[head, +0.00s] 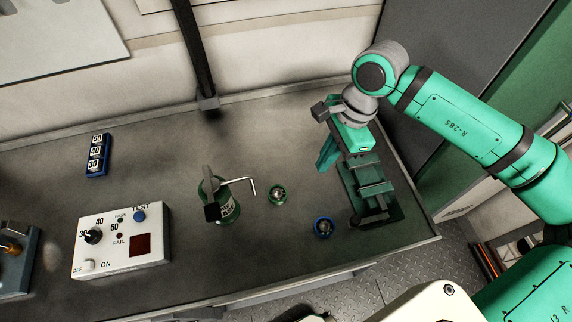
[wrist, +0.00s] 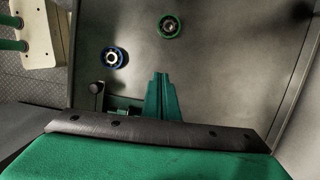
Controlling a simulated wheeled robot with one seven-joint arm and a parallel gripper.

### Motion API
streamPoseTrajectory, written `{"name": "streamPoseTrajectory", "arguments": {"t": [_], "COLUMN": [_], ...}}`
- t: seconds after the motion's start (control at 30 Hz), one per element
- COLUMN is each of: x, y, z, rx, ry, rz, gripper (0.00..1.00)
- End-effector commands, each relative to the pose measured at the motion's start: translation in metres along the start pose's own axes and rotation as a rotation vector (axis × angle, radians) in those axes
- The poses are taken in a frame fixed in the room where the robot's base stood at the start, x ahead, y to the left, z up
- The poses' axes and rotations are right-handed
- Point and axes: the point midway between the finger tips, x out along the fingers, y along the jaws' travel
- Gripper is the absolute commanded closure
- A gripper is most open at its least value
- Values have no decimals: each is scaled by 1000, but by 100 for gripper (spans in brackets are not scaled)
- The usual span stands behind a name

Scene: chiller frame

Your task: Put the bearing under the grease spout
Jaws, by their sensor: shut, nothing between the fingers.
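A green-ringed bearing (head: 277,195) lies flat on the bench, a little right of the bent grease spout (head: 248,184) and apart from it. The spout comes off a green grease can (head: 222,208). A blue-ringed bearing (head: 323,227) lies nearer the front edge. In the wrist view the green bearing (wrist: 170,25) is at the top and the blue bearing (wrist: 115,57) is left of centre. My gripper (head: 326,156) is above the bench's right part, up and right of both bearings. Its fingers (wrist: 162,80) are shut and empty.
A dark green vise-like fixture (head: 372,192) stands by my gripper at the right. A white test box (head: 121,240) with a dial and a blue block (head: 97,155) marked 50, 40, 30 are at the left. The back middle of the bench is clear.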

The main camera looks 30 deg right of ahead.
Motion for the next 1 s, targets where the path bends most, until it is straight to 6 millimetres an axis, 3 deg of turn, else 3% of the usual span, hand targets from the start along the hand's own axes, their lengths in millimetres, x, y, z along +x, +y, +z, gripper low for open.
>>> {"name": "streamPoseTrajectory", "arguments": {"t": [0.27,0.7,1.0], "x": [22,103,109], "y": [0,0,0], "z": [1,2,35], "rx": [0,-2,-2], "ry": [-4,-4,-1], "rz": [1,1,-1], "gripper": [100,100,100]}}
